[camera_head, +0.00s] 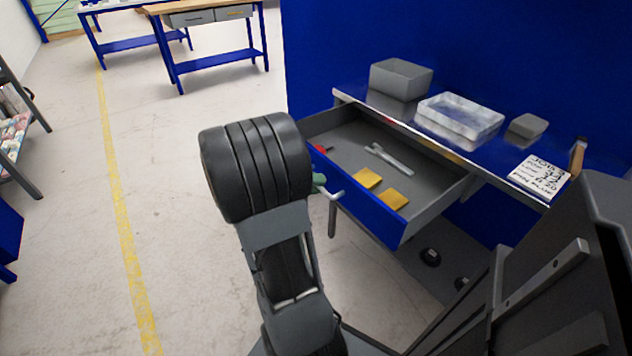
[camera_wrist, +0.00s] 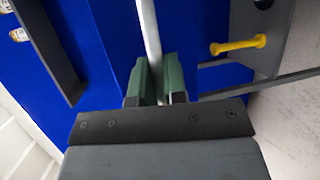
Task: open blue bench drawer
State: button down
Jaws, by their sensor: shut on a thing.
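The blue-fronted bench drawer (camera_head: 368,213) stands pulled well out from under the metal bench top, and its grey inside shows in the head view. Its pale bar handle (camera_head: 337,195) is on the blue front, and the bar also shows in the wrist view (camera_wrist: 148,30). My gripper (camera_head: 319,184) is at the handle, mostly hidden behind my arm. In the wrist view its green fingers (camera_wrist: 154,80) are shut on the bar, one on each side. The blue drawer front (camera_wrist: 112,45) lies behind them.
The drawer holds a grey wrench (camera_head: 388,158), two yellow pads (camera_head: 367,178) and a small red thing. On the bench top (camera_head: 415,130) are a grey bin (camera_head: 401,77), a clear tray (camera_head: 460,115), a small grey block (camera_head: 528,126) and a note (camera_head: 540,174).

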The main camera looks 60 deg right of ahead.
jog(key=c, duration=1.2)
grip_release()
jog(key=p+v, duration=0.2)
jog(key=v, duration=1.2)
jog(key=shift+d, duration=0.1)
jog(key=shift+r, duration=0.1)
jog(key=a+r+n+t+y+p, duration=0.3)
jog(key=a+r+t+p, duration=0.2)
jog(key=a+r+p, duration=0.2)
jog(key=a+r+n+t+y+p, duration=0.2)
jog(key=a+r+t+y+p, duration=0.2)
jog(key=a+r+p, duration=0.3)
jog(key=s+a+r+n+t+y+p, duration=0.1)
jog(key=a+r+n+t+y+p, duration=0.2)
jog(key=a+r+t+p, duration=0.3)
jog(key=shift+a+r+n+y+p, duration=0.15)
jog(key=shift+a+r+y+p, duration=0.25)
jog(key=shift+r+p, duration=0.45)
jog(key=shift+a+r+n+y+p, duration=0.15)
jog(key=shift+a+r+y+p, duration=0.2)
jog(key=shift+r+p, duration=0.5)
